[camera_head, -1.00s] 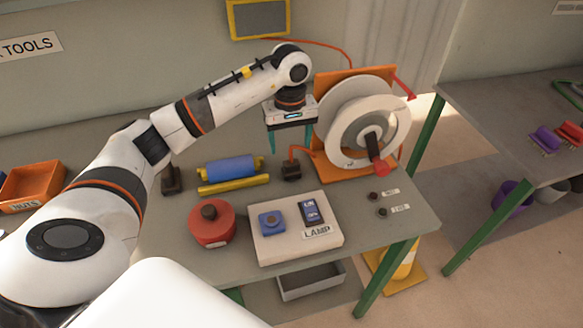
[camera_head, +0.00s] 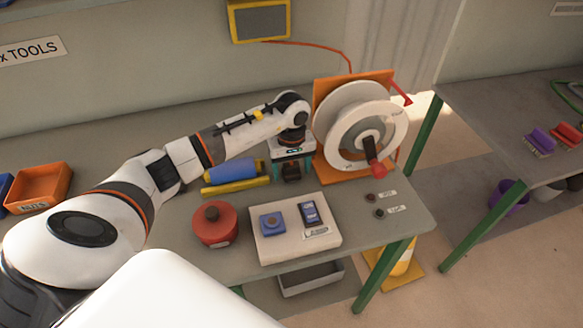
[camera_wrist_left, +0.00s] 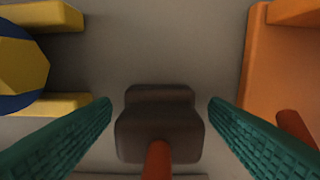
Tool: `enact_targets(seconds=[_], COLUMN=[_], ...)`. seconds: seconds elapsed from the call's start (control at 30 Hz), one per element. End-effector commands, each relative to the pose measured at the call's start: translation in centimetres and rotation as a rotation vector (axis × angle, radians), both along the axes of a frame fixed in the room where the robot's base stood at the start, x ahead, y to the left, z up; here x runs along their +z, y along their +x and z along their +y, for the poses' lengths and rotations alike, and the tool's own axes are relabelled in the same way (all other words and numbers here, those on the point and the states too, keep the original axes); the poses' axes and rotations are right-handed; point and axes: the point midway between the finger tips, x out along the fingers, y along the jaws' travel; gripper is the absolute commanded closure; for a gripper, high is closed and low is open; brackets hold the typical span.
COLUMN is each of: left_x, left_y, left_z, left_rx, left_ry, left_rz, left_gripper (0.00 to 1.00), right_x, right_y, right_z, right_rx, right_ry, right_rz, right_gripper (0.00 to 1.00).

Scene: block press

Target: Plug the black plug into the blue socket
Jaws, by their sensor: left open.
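The black plug (camera_head: 291,175) stands on the table in front of the orange-backed reel, partly hidden by my left gripper in the head view. In the left wrist view the dark plug (camera_wrist_left: 158,128) lies between the two teal fingers, with an orange-red cable (camera_wrist_left: 157,162) at its lower edge. My left gripper (camera_wrist_left: 160,106) is open, a finger on each side of the plug with a gap to both. The blue socket (camera_head: 272,223) is on the left part of the cream lamp board (camera_head: 265,247). My right gripper is not in view.
The cable reel (camera_head: 345,125) stands close to the right of my left gripper. A blue roller on a yellow stand (camera_head: 232,170) is at its left. A red round canister (camera_head: 214,224) stands left of the board. Small knobs (camera_head: 371,197) are near the table's right edge.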

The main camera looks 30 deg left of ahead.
Motion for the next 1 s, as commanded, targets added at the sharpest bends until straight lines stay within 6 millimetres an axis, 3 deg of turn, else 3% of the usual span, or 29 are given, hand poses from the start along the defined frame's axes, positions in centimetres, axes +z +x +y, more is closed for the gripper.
enact_targets(seconds=[0.13,0.43,0.73,1.0], left_x=[-0.94,-1.0,-0.97,-0.74], left_y=[-0.03,-0.01,0.0,0.05], left_z=[0.0,0.02,0.01,0.03], left_rx=[-0.001,-0.001,-0.001,0.0], left_ry=[0.0,0.001,0.001,0.0], left_rz=[0.0,-0.001,-0.001,-0.003], left_gripper=[0.31,0.31,0.77,0.77], right_x=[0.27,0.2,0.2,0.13], right_y=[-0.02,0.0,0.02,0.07], right_z=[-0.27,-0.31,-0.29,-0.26], right_rx=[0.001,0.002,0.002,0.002], right_ry=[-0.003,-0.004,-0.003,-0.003], right_rz=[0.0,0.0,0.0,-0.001], right_gripper=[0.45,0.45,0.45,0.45])
